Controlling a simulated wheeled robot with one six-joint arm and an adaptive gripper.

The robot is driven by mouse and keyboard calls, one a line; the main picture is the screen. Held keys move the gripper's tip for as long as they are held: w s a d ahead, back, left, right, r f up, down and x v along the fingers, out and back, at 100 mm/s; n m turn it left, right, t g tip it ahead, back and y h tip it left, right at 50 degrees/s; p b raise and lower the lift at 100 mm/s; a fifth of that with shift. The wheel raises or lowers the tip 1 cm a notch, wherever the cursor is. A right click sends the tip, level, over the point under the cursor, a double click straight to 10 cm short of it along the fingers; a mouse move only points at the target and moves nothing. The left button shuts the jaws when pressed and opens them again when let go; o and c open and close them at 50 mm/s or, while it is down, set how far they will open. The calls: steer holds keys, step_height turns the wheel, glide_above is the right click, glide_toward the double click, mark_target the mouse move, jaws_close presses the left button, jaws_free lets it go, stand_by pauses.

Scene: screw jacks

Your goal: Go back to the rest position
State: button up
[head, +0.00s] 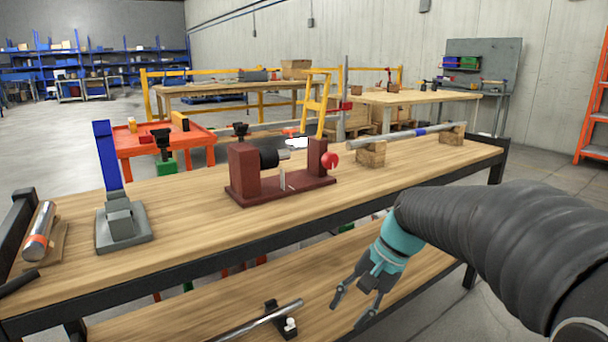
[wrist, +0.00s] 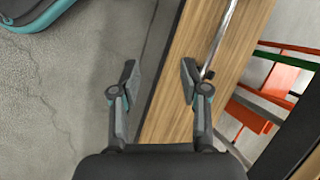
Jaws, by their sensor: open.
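My gripper (head: 356,304) is open and empty in the head view. It hangs at the front of the workbench, its fingers pointing down and to the left. In the wrist view my gripper (wrist: 157,88) shows its two fingers spread apart with nothing between them. Past the fingers lie the concrete floor and the edge of the wooden lower shelf (wrist: 167,110). My arm comes in from the right of the head view.
The workbench top (head: 190,215) holds a dark red machine (head: 280,190), a grey stand with a blue lever (head: 122,215) and wooden blocks (head: 371,155) bearing a rod. A metal rod (head: 258,320) lies on the lower shelf. Concrete floor is clear at the right.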

steer(key=s+d+r+n+t+h+p, duration=0.1)
steer(key=s+d+n+t+h, duration=0.1)
steer(key=s, duration=0.6)
steer(key=s+d+r+n+t+h+p, duration=0.1)
steer(key=s+d+r+n+t+h, duration=0.1)
steer(key=s, duration=0.6)
steer(key=d+n+t+h, duration=0.1)
steer(key=d+n, duration=0.1)
steer(key=d, duration=0.1)
steer(key=shift+r+t+p, duration=0.25)
steer(key=shift+t+p, duration=0.15)
steer(key=shift+a, duration=0.15)
